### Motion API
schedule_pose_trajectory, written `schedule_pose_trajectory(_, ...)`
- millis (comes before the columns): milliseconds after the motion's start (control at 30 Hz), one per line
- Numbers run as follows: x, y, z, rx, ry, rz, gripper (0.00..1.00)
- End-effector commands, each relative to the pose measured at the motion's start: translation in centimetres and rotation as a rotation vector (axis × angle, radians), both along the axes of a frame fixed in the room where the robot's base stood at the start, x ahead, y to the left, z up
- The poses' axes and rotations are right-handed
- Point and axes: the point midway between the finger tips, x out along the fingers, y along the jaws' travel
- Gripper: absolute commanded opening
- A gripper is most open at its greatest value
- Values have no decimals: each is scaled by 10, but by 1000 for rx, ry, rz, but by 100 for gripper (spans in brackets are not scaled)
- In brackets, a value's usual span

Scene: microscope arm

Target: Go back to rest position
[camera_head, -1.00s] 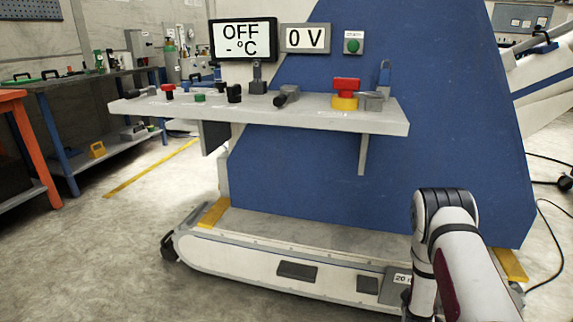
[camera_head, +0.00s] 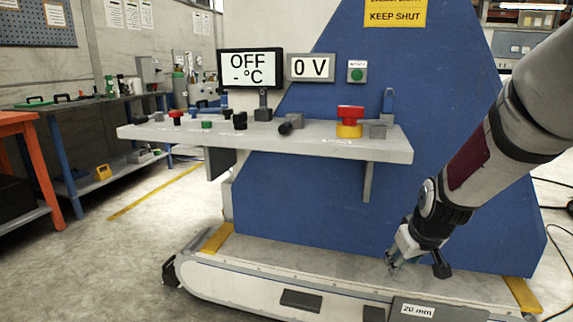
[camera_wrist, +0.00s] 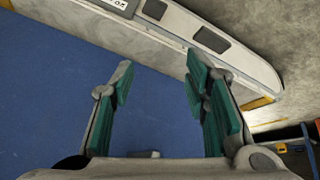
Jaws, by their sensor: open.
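My gripper (camera_head: 396,260) hangs low at the right in the head view, in front of the blue panel (camera_head: 330,215) and below the grey shelf (camera_head: 370,149). In the wrist view my gripper (camera_wrist: 160,72) shows two green-padded fingers spread wide apart with nothing between them. The blue panel also fills the left of the wrist view (camera_wrist: 60,90). My arm comes down from the upper right in the head view.
The shelf carries a red and yellow button (camera_head: 350,118), several small knobs and an OFF display (camera_head: 250,68). The white base (camera_head: 250,272) lies under the gripper. An orange table (camera_head: 20,120) stands left. Open floor (camera_head: 110,250) lies front left.

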Motion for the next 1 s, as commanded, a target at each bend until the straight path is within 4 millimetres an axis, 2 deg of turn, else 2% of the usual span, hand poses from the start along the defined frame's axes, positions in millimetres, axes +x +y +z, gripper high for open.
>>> schedule_pose_trajectory(33,-17,9,17,19,13,-7,42)
schedule_pose_trajectory(100,-43,20,34,47,48,-19,42)
schedule_pose_trajectory(267,-108,43,67,95,128,-49,42)
schedule_pose_trajectory(400,-170,59,88,124,202,-79,42)
schedule_pose_trajectory(600,-259,72,105,141,306,-135,42)
schedule_pose_trajectory(700,-294,75,109,141,347,-159,42)
schedule_pose_trajectory(1000,-371,77,109,129,435,-225,42)
